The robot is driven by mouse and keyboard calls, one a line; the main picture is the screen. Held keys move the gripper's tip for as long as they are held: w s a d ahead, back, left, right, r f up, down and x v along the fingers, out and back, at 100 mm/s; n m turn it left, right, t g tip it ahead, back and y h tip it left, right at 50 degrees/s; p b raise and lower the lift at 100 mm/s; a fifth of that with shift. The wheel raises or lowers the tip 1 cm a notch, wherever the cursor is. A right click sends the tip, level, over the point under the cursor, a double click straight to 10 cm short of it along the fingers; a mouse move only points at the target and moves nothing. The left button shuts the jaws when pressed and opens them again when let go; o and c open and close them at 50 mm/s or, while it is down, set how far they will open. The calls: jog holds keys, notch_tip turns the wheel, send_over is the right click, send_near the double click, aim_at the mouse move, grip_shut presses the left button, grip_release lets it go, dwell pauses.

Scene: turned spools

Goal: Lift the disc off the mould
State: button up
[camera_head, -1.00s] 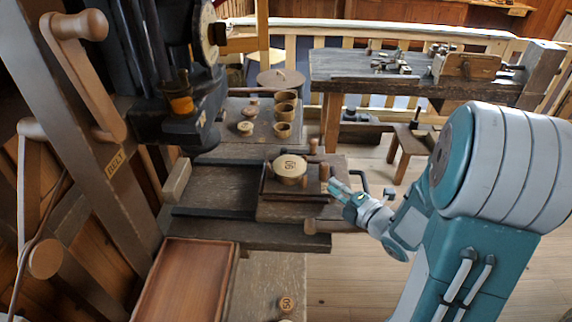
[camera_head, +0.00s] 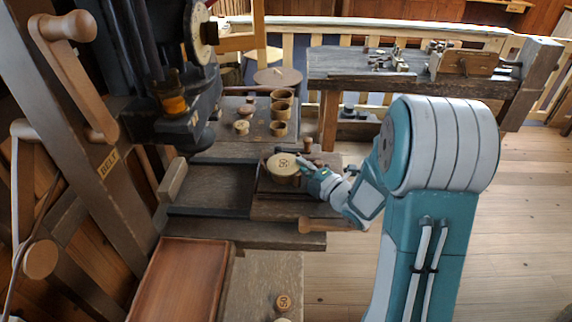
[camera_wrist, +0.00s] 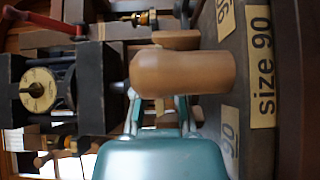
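The pale round disc (camera_head: 283,161), marked with a number, lies on top of the mould (camera_head: 286,180) on the dark bench sled. My gripper (camera_head: 303,163) is at the disc's right side, low over the sled; the exact contact is too small to tell. In the wrist view my gripper's two teal fingers (camera_wrist: 160,103) stand apart, with a rounded wooden piece (camera_wrist: 182,73) just beyond their tips. I cannot tell whether that piece is the disc's edge or a handle. A dark surface with a "size 90" label (camera_wrist: 262,70) is at the right.
A wooden handle (camera_head: 318,225) sticks out at the sled's front. Wooden cups (camera_head: 281,112) and small knobs stand on the board behind. An empty brown tray (camera_head: 180,280) is at front left. A dark press head (camera_head: 185,120) hangs at the left. A workbench (camera_head: 400,68) stands at the back.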

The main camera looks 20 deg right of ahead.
jog(key=shift+w+a, duration=0.15)
jog(key=shift+a, duration=0.05)
jog(key=shift+f, duration=0.1)
grip_shut()
